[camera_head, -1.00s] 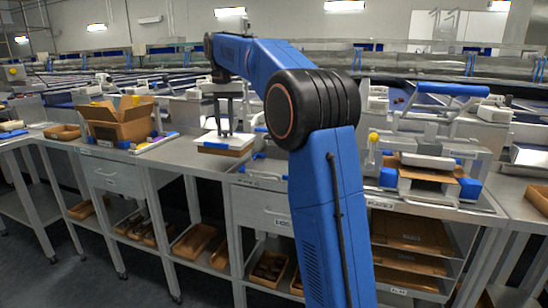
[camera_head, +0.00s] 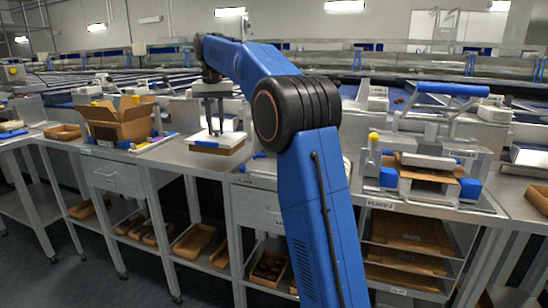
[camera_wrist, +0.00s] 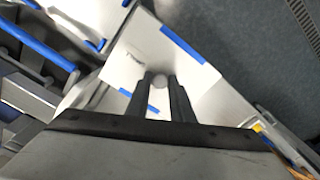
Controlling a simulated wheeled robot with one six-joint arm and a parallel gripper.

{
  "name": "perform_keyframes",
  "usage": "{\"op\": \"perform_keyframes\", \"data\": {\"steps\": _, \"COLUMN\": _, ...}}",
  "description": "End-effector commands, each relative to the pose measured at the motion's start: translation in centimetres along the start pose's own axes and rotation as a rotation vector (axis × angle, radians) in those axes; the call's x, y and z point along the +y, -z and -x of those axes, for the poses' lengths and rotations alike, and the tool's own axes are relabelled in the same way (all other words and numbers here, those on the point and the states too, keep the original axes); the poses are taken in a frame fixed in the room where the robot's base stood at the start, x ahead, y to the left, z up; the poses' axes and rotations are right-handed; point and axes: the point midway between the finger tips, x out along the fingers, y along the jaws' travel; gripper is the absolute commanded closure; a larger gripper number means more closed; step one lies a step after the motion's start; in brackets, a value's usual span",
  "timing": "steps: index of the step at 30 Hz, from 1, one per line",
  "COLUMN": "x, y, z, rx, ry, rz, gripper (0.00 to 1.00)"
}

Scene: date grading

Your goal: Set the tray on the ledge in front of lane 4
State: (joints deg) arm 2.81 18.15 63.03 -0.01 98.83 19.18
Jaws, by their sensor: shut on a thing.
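The tray (camera_head: 222,151) is a shallow brown box with a white top and a blue strip along its front edge. In the head view it is at the bench's front, left of my arm. My gripper (camera_head: 216,130) points straight down onto it, fingers close together. In the wrist view the fingertips (camera_wrist: 160,86) close around a small round grey knob (camera_wrist: 158,81) above a white surface with blue strips, likely the tray's top (camera_wrist: 150,48). Whether the tray touches the bench or hangs just above it I cannot tell. No lane 4 marking is readable.
An open cardboard box (camera_head: 118,122) stands on the bench to the left. A station with a blue-handled frame (camera_head: 432,150) is at right, above a "PLACE 2" label. Conveyor lanes run behind. Brown bins (camera_head: 195,241) fill the lower shelves. Dark floor lies in front.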

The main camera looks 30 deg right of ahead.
Motion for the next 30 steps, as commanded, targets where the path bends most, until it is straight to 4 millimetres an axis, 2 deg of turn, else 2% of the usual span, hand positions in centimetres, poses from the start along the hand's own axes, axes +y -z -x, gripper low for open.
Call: {"op": "perform_keyframes", "data": {"steps": 30, "x": -5.6, "y": 3.5, "z": 0.0, "rx": 0.001, "ry": 0.000, "rz": 0.000, "gripper": 1.00}}
